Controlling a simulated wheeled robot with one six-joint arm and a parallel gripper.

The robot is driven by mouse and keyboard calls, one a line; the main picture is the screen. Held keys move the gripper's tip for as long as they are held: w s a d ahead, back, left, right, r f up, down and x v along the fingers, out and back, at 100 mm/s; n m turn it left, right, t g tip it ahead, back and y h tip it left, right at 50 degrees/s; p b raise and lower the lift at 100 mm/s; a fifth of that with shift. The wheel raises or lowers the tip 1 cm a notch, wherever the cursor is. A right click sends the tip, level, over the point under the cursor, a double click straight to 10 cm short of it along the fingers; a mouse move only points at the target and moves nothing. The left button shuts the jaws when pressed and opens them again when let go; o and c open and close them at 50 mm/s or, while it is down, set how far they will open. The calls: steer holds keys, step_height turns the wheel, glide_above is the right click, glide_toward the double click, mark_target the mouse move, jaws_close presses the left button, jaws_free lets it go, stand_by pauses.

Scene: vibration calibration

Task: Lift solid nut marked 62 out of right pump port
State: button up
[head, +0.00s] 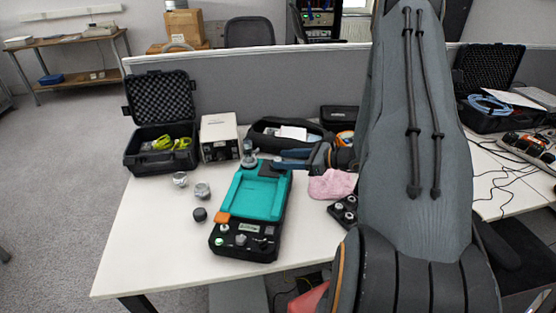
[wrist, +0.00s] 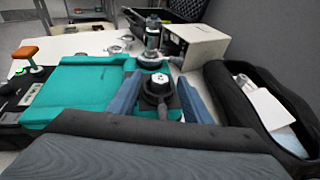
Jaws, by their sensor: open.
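The teal and black pump unit (head: 258,198) stands on the white table; its teal body (wrist: 85,85) fills the left of the wrist view. A round nut with a pale, dark-marked top (wrist: 159,79) sits in a black collar at the unit's right port, upright. I cannot read its number. My gripper (head: 276,160) is open at the unit's far right corner. In the wrist view its blue fingers (wrist: 160,88) stand on either side of the nut and collar, with visible gaps. In the head view the gripper hides the nut.
A tall metal fitting (wrist: 152,42) stands close beyond the nut. A beige box (wrist: 192,47) and an open black pouch (wrist: 253,110) are near. The front left table is clear.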

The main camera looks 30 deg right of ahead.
steer(key=shift+w+a, duration=0.15)
jaws_close()
steer(key=shift+r, duration=0.1)
